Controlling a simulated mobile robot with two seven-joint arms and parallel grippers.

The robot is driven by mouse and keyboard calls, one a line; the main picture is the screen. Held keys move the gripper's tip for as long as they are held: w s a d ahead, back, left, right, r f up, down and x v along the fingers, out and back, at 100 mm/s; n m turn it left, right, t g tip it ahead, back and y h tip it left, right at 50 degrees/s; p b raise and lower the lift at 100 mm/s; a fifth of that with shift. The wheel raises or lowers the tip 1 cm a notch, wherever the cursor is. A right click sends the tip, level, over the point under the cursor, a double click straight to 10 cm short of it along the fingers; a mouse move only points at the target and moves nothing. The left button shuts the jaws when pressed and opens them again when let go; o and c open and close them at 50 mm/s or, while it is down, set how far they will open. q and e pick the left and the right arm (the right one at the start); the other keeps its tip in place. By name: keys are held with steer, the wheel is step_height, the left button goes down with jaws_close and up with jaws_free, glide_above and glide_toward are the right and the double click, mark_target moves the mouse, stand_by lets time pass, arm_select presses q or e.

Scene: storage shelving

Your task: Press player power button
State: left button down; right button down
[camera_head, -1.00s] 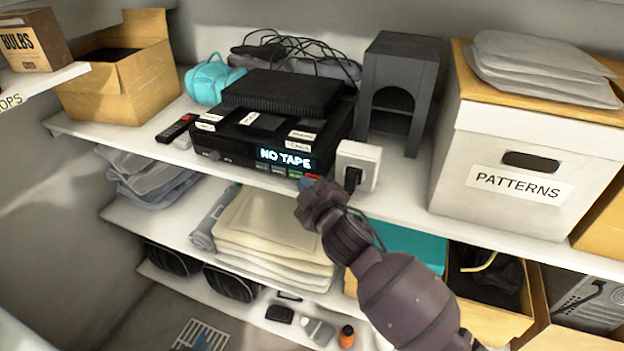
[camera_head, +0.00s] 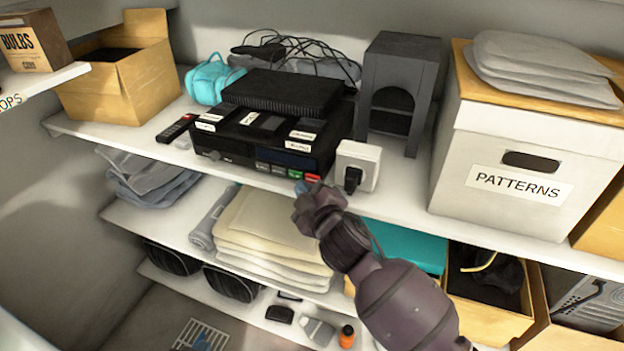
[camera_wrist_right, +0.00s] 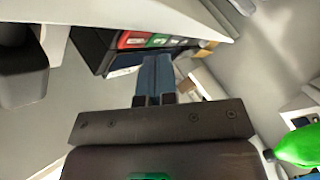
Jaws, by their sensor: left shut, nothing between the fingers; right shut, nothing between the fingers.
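The black player (camera_head: 232,150) sits on the upper shelf, with labels on its top and a display (camera_head: 285,158) on its front that is dark. A row of buttons runs along its lower front, including a green button (camera_head: 294,174) and a red button (camera_head: 312,178). My right gripper (camera_head: 301,188) is just in front of and below these buttons. In the right wrist view its blue fingers (camera_wrist_right: 157,70) are together and empty, close to the red button (camera_wrist_right: 132,39) and green button (camera_wrist_right: 158,40). Contact cannot be told. My left gripper is out of view.
A white plug adapter (camera_head: 358,163) with a black plug stands right of the player, near my right gripper. A dark speaker-like box (camera_head: 400,90) and a PATTERNS box (camera_head: 520,165) stand further right. A remote (camera_head: 175,127) lies left. Folded cloths (camera_head: 270,228) fill the shelf below.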

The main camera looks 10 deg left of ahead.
steer(key=shift+s, duration=0.1)
steer(key=s, duration=0.2)
steer(key=s+a, duration=0.1)
steer(key=s, duration=0.1)
steer(key=shift+s, duration=0.35)
stand_by(0.3)
stand_by(0.6)
steer(key=s+d+f+m+h+b, duration=0.1)
steer(key=s+d+f+m+h, duration=0.3)
steer(key=d+f, duration=0.5)
steer(key=s+d+f+m+h+b, duration=0.1)
steer(key=d+f+m+h, duration=0.1)
steer(key=d+f+m, duration=0.75)
arm_select(q)
steer(key=shift+w+d+f+b, duration=0.1)
steer(key=shift+w+f+b, duration=0.4)
steer(key=shift+w+f, duration=0.15)
arm_select(e)
steer(key=s+d+f+m+g+h, duration=0.1)
steer(key=s+d+f+h, duration=0.1)
steer(key=s+d+f, duration=0.2)
steer(key=s+d+f+m+g+h, duration=0.1)
steer(key=s+d+f, duration=0.3)
steer(key=s+d, duration=0.7)
steer(key=d+h, duration=0.1)
steer(key=d, duration=0.4)
steer(key=shift+s+d, duration=0.15)
steer(key=shift+d, duration=0.2)
